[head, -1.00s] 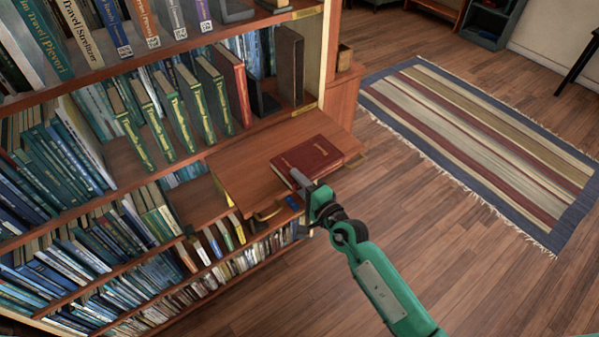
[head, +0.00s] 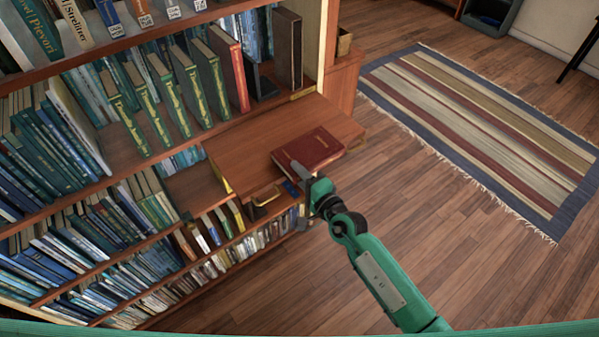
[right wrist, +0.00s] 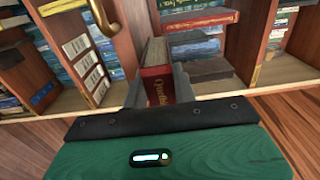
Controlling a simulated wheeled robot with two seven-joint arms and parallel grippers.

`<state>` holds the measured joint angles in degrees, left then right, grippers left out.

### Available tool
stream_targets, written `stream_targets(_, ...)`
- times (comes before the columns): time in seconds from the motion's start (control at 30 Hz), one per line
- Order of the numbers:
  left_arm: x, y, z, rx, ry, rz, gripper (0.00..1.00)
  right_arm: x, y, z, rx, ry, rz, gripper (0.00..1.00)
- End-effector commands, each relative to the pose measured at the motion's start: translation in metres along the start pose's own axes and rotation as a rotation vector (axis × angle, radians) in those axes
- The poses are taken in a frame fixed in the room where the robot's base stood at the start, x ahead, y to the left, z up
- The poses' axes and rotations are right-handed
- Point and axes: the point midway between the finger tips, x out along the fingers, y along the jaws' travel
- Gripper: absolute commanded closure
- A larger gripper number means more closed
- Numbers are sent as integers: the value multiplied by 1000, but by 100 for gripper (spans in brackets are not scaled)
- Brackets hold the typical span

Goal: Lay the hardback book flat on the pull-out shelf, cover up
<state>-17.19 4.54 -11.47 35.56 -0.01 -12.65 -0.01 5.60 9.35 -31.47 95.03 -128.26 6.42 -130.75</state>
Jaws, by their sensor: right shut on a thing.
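The dark red hardback book (head: 308,149) lies level, cover up, over the front right part of the wooden pull-out shelf (head: 245,150) in the head view. My right gripper (head: 298,175) is shut on the book's near edge, one finger lying over the cover. In the right wrist view the book's red spine with gold lettering (right wrist: 157,85) shows between the two fingers of the gripper (right wrist: 160,88). I cannot tell whether the book's underside touches the shelf. My left gripper is not in view.
A striped rug (head: 480,130) lies on the open floor to the right.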

Motion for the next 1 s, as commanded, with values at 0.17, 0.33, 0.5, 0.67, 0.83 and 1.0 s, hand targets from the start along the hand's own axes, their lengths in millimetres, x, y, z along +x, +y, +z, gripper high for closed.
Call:
stream_targets(0.17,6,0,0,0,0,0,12,0,6,0,-1,0,-3,100)
stream_targets(0.33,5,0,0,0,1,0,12,0,5,0,-1,0,-3,100)
stream_targets(0.5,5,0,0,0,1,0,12,0,5,0,-1,1,-3,100)
stream_targets(0.67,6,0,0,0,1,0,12,0,7,0,-1,1,-2,100)
stream_targets(0.83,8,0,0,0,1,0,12,0,9,0,-1,1,-2,100)
stream_targets(1.0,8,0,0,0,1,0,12,0,9,0,-1,1,-2,47)
